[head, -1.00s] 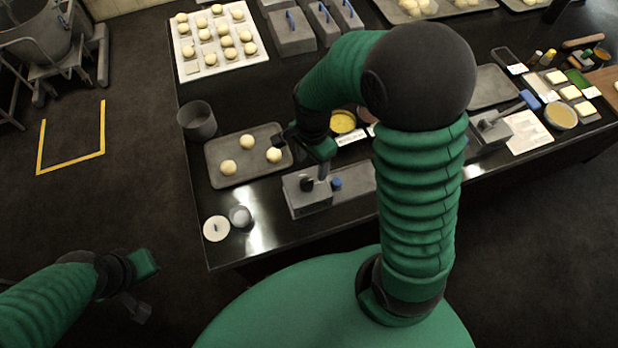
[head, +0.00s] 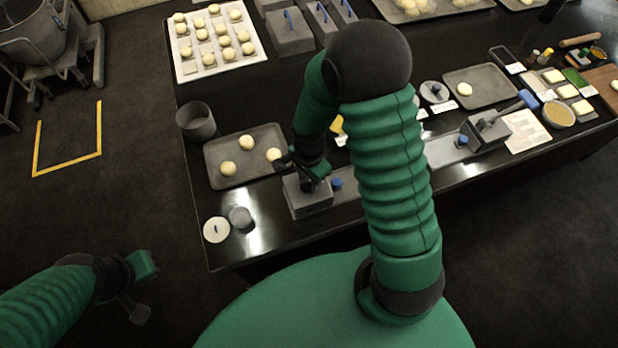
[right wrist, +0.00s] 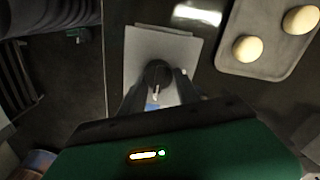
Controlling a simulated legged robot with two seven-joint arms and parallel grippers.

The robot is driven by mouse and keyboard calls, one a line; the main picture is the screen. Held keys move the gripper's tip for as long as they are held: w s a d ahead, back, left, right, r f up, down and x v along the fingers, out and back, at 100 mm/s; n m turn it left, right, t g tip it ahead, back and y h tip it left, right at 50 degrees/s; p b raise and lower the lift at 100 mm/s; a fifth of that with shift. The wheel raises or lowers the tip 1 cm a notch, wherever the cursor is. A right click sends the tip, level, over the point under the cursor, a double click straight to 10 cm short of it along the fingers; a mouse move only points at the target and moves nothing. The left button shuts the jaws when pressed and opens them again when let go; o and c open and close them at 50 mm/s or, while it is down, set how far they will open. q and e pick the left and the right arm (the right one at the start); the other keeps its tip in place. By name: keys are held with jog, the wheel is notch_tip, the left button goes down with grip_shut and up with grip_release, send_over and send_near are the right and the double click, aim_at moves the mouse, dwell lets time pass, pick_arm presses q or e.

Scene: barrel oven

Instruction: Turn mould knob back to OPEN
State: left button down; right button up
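The mould knob (right wrist: 157,73) is dark and round with a pale pointer mark. It stands on top of a grey box-shaped mould (head: 310,204) near the front edge of the black counter. My right gripper (head: 308,178) is right over the mould in the head view and partly hides the knob. In the right wrist view my right gripper (right wrist: 159,85) has its two fingers apart, one on each side of the knob. I cannot tell whether they touch it. My left gripper (head: 141,290) hangs over the floor at lower left, empty; its finger gap is unclear.
A grey tray with dough balls (head: 216,175) lies just behind the mould. A small cup (head: 240,217) and a white round lid (head: 216,230) stand to its left. A blue knob (head: 337,183) is close on its right.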

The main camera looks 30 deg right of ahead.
jog(key=shift+a+r, duration=0.1)
jog(key=shift+a, duration=0.35)
grip_shut()
pick_arm(q)
jog(key=shift+a, duration=0.3)
jog(key=shift+d, duration=0.1)
pick_arm(e)
jog(key=shift+d, duration=0.1)
pick_arm(q)
jog(key=shift+r, duration=0.1)
pick_arm(e)
jog(key=shift+n, duration=0.3)
jog(key=n+p, duration=0.1)
jog(key=n, duration=0.1)
jog(key=shift+n, duration=0.4)
jog(key=n+p, duration=0.1)
jog(key=n, duration=0.4)
jog(key=n+p, duration=0.1)
jog(key=n, duration=0.3)
jog(key=shift+n, duration=0.4)
pick_arm(q)
jog(key=r+p, duration=0.1)
jog(key=r, duration=0.3)
jog(key=shift+a, duration=0.2)
pick_arm(e)
jog(key=n, duration=0.4)
jog(key=shift+n, duration=0.3)
